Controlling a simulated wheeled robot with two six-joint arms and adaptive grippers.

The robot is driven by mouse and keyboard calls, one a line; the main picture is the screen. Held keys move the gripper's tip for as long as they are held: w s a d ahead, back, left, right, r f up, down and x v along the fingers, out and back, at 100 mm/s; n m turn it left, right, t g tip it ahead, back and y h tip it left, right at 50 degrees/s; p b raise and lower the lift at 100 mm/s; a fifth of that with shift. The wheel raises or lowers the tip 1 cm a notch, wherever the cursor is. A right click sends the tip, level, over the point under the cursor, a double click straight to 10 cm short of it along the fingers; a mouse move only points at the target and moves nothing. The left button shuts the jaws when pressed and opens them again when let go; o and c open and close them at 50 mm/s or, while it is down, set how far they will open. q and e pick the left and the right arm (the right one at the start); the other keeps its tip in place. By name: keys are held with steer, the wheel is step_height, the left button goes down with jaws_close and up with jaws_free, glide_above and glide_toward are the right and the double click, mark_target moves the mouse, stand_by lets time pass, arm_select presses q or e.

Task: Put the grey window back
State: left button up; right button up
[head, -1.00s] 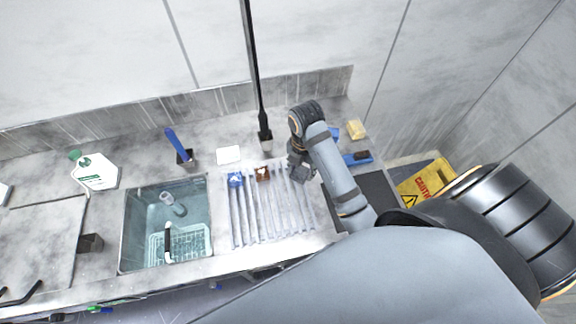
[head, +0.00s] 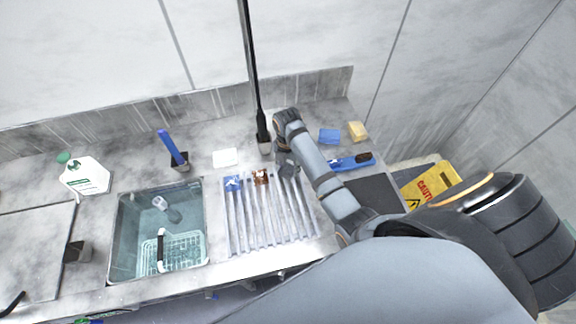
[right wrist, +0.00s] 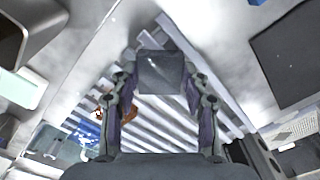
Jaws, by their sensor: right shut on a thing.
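The grey window (right wrist: 162,72) is a small, dark grey, see-through-looking square held between the fingertips in the right wrist view. My right gripper (right wrist: 158,80) is shut on it. In the head view this gripper (head: 287,168) hangs over the back right part of the pale ribbed rack (head: 268,236), and the window is hard to make out there. The rack also shows below the window in the right wrist view (right wrist: 150,105). A blue piece (head: 233,183) and a brown piece (head: 261,177) stand at the rack's back edge, left of the gripper. I cannot tell whether the window touches the rack. My left gripper is not in view.
A sink (head: 128,238) with a basket lies left of the rack. A black pole (head: 263,135) stands just behind the gripper. A white block (head: 225,157), blue-handled brush (head: 172,146), bottle (head: 88,176), blue tool (head: 352,162) and yellow sponge (head: 357,131) are on the counter.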

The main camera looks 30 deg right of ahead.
mark_target(288, 169)
steer(key=o, duration=1.2)
steer(key=shift+f, duration=0.15)
step_height(288, 169, up, 6)
steer(key=shift+f+b, duration=0.1)
steer(key=shift+b, duration=0.4)
step_height(288, 169, up, 7)
steer(key=p, duration=0.4)
steer(key=shift+f, duration=0.15)
steer(key=shift+f, duration=0.1)
steer(key=shift+s, duration=0.1)
